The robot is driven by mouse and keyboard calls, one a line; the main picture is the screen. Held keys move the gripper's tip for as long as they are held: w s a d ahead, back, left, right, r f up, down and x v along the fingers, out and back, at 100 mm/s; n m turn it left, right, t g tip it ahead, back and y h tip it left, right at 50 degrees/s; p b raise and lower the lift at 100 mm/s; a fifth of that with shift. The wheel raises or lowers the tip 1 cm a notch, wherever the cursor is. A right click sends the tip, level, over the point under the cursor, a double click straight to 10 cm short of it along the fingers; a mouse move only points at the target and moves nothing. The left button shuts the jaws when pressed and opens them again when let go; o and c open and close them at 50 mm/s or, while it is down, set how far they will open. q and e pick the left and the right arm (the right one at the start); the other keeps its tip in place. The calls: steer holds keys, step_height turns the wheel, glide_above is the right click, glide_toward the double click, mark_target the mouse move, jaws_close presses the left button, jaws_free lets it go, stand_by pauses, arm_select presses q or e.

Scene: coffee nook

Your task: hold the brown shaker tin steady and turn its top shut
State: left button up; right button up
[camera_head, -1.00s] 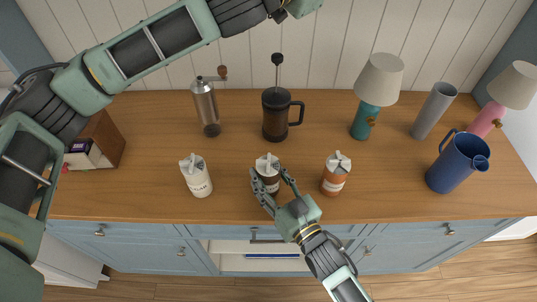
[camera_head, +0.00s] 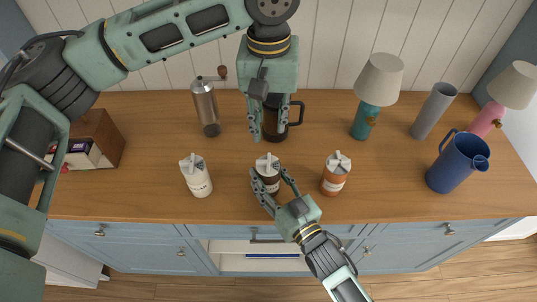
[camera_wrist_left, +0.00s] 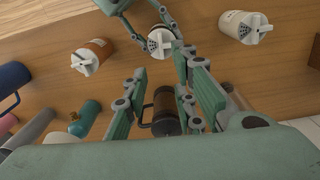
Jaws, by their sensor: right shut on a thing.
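The brown shaker tin (camera_head: 270,184) stands upright on the counter with a white top (camera_head: 267,163) that carries a raised piece. My right gripper (camera_head: 268,177) is shut on the tin's body from the front. The tin's top also shows in the left wrist view (camera_wrist_left: 160,40), with the right gripper's fingers around the tin. My left gripper (camera_head: 268,138) points down above and behind the tin, apart from its top. Its fingers are spread and empty; the left wrist view shows them wide apart (camera_wrist_left: 150,92).
A cream tin (camera_head: 197,178) stands to the left and an orange tin (camera_head: 336,177) to the right. A dark press jug (camera_head: 283,127) is partly hidden behind my left gripper. A metal cylinder (camera_head: 206,108), teal lamp (camera_head: 365,120) and blue jug (camera_head: 455,165) stand around.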

mark_target(268, 161)
arm_select(q)
step_height(268, 161, down, 12)
steer(key=shift+s+a+r, duration=0.1)
steer(key=shift+s, duration=0.05)
stand_by(0.3)
steer(key=shift+c, duration=0.4)
jaws_close()
